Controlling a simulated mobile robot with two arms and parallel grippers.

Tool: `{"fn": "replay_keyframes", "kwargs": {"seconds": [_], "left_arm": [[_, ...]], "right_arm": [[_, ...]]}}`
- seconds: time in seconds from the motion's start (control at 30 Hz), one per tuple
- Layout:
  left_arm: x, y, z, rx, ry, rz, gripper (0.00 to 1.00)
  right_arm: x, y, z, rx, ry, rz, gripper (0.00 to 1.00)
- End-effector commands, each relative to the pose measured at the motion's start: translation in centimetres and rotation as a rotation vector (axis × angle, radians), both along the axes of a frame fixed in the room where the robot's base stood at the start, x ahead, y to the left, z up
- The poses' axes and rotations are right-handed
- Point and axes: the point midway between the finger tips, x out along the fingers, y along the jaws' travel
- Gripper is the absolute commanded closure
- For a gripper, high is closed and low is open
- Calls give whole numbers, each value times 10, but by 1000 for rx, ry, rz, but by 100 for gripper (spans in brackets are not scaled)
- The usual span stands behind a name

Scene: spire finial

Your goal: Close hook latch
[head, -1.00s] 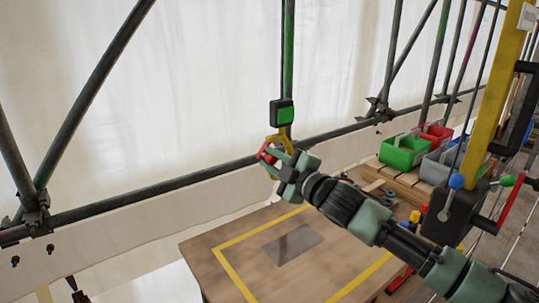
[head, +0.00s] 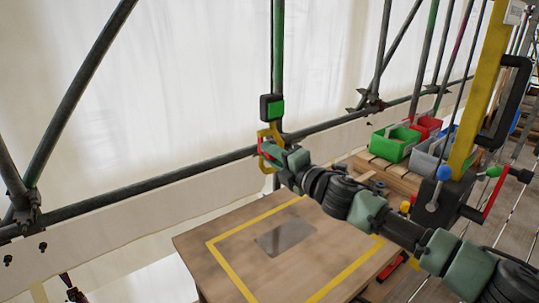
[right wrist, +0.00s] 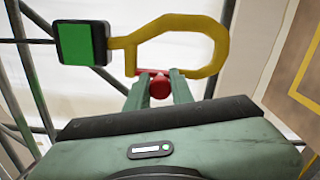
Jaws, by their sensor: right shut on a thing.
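A yellow hook (head: 270,132) hangs below a black block with a green face (head: 272,107), in front of the green-marked upright pole. In the right wrist view the hook (right wrist: 221,48) is a large loop to the right of the block (right wrist: 82,43). My right gripper (head: 267,153) is at the hook's lower part. Its two fingers are shut on the red latch (right wrist: 160,88), gripping its round knob just below the loop. The fingers hide part of the latch, so I cannot tell whether it spans the hook's opening. My left gripper is not in view.
A wooden table (head: 222,277) with a yellow outline and a grey plate (head: 286,238) stands below. Green (head: 394,143) and grey bins stand on pallets at right. A scaffold rail (head: 150,193) runs behind the hook. A yellow post (head: 480,100) with levers stands at right.

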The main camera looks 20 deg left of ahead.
Motion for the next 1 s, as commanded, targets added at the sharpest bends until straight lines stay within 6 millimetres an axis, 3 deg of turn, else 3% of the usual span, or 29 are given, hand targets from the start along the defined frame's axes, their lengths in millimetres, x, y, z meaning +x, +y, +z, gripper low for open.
{"fn": "replay_keyframes", "kwargs": {"seconds": [0.57,0.6,0.67,1.0], "left_arm": [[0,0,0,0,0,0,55],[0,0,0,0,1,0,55],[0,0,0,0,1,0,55],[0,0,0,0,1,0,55]], "right_arm": [[1,-1,-2,-26,-29,-1,100],[1,-1,-2,-26,-29,-1,75],[1,-1,-2,-26,-28,-1,58],[1,-2,-1,-24,-29,0,55]]}}
